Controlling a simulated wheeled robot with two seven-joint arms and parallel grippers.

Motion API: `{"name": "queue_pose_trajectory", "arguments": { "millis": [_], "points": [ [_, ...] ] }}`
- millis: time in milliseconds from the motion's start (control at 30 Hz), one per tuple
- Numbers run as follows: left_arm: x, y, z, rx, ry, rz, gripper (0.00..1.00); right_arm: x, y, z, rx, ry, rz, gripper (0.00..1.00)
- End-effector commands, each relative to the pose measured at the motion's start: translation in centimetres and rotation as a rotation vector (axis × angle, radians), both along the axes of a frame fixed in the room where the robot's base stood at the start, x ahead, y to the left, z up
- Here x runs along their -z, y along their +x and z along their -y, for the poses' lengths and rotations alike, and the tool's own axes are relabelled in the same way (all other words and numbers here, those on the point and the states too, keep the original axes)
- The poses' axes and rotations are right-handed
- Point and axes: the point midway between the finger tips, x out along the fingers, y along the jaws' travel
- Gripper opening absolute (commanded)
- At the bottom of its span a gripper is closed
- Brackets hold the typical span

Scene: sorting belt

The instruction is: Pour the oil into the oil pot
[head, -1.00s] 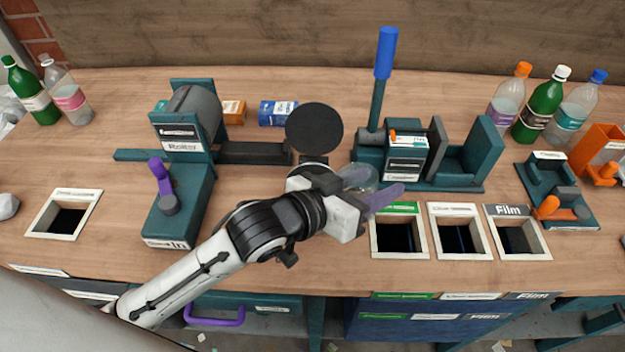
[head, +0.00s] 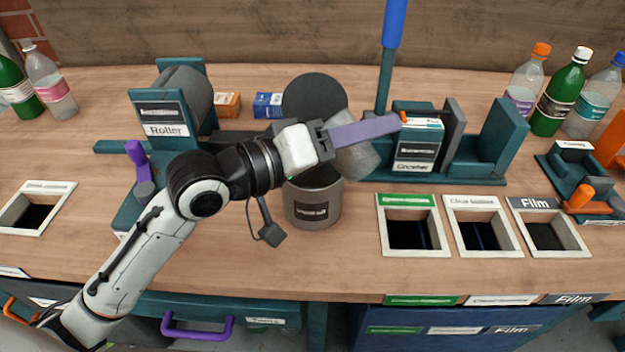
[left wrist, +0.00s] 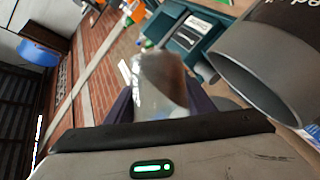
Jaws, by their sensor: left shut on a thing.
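My left gripper (head: 365,135), with purple fingers, is shut on a clear container (head: 358,158). It holds the container above the bench, just right of the oil pot's rim. In the left wrist view the clear container (left wrist: 150,100) shows brownish contents at its far end. The oil pot (head: 312,212) is a grey cylinder with a dark label, standing upright on the bench below the gripper. Its round dark lid (head: 315,98) stands raised behind it. My wrist and the container hide part of the pot's mouth. The pot (left wrist: 262,75) is also large at the right of the left wrist view. My right gripper is not seen.
The crusher (head: 415,165) with its tall blue lever (head: 394,25) stands close right of the held container. The roller (head: 165,120) is to the left. Framed bin openings (head: 412,200) lie front right. Several bottles (head: 553,95) stand at the back right.

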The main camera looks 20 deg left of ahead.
Motion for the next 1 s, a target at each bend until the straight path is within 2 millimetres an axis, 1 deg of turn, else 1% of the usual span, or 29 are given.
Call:
{"name": "queue_pose_trajectory", "arguments": {
  "millis": [33,367,1000],
  "points": [
    [0.0,0.0,0.0,0.001,-0.025,-0.004,0.25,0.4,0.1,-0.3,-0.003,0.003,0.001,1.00],
    [-1.0,0.0,0.0,0.001,-0.140,-0.041,0.25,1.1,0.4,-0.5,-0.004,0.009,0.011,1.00],
    [-1.6,0.0,-0.2,0.001,-0.245,-0.072,0.25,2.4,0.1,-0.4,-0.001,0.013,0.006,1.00]
  ]
}}
